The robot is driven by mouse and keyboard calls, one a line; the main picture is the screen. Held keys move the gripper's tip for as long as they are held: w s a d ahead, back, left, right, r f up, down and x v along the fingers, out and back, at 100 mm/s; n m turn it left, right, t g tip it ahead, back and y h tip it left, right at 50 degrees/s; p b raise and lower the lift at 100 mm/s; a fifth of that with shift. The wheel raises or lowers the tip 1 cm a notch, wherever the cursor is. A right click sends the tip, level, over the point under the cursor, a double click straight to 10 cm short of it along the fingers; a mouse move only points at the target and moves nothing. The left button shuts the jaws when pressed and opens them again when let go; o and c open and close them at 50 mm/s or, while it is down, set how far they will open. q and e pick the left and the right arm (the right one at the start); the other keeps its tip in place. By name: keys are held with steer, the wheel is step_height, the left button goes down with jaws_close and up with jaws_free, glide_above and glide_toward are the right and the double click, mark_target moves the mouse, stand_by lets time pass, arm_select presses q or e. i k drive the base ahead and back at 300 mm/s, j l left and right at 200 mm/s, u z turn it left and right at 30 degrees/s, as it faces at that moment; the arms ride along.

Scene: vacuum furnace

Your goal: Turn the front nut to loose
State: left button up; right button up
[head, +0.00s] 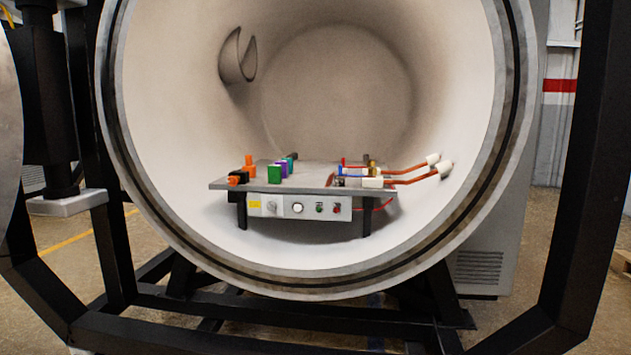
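Inside the round furnace chamber (440,90) stands a small table (318,181) with parts on top and a panel (300,207) on its front. No part is clear enough to be named as the front nut. On the right of the table are a small brass-coloured part (372,165) at the back, a blue part (352,171), and a dark part (339,181) near the front edge. Copper-coloured tubes (408,168) with white ends (445,169) reach right from there. Neither of my grippers is in view.
On the table's left are orange parts (238,178), a green block (274,174) and a purple block (284,169). The chamber's thick rim (300,282) surrounds the opening. Black frame posts (587,150) stand at both sides. The table's middle is clear.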

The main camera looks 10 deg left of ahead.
mark_target(372, 171)
steer(key=i+j, duration=0.25)
steer(key=i, duration=0.15)
steer(key=i+j, duration=0.3)
steer(key=i+j+u, duration=0.1)
steer(key=i+j, duration=0.15)
steer(key=i, duration=0.25)
